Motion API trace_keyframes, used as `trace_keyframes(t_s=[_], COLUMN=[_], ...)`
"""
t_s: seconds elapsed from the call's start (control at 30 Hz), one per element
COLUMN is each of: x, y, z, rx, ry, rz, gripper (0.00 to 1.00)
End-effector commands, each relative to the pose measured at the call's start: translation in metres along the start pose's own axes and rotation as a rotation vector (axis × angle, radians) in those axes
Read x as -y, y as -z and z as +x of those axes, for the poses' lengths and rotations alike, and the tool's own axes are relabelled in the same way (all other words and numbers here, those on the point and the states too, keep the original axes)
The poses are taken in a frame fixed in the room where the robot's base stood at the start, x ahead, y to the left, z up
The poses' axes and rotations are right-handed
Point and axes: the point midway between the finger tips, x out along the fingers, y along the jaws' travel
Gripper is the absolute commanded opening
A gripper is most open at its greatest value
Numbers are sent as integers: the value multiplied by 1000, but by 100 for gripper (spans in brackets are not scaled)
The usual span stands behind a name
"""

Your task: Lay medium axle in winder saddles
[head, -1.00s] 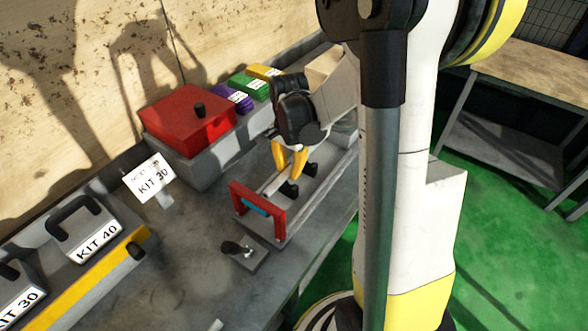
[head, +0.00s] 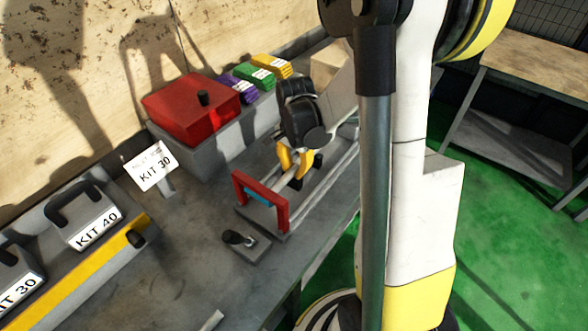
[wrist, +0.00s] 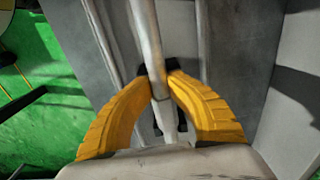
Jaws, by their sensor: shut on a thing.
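The medium axle (wrist: 145,35) is a pale metal rod. In the wrist view it runs lengthwise between my yellow fingers. My gripper (wrist: 161,88) is shut on it; in the head view the gripper (head: 293,165) is over the winder bench piece, with fingers pointing down. A black saddle (wrist: 157,72) shows at the fingertips in the wrist view, and dark saddles (head: 318,160) show beside the fingers in the head view. The rod appears very close to the saddles; I cannot tell if it touches them. The fingers hide part of it.
A red frame (head: 239,190) with a blue part stands at the near end of the winder. A small black-knobbed plate (head: 246,246) lies in front.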

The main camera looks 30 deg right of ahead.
Motion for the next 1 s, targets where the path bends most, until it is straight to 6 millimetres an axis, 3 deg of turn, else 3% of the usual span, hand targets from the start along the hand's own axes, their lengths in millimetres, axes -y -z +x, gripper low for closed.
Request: trace_keyframes(t_s=[0.1,0.13,0.17,0.57,1.0], x=[-1,-1,-1,-1,-1], y=[-1,-1,-1,-1,-1], z=[3,3,4,-6,-102], rx=[1,2,2,2,1], ry=[-2,-2,-2,-2,-1], rz=[-1,-1,-1,-1,0], gripper=[0,28,37,37,37])
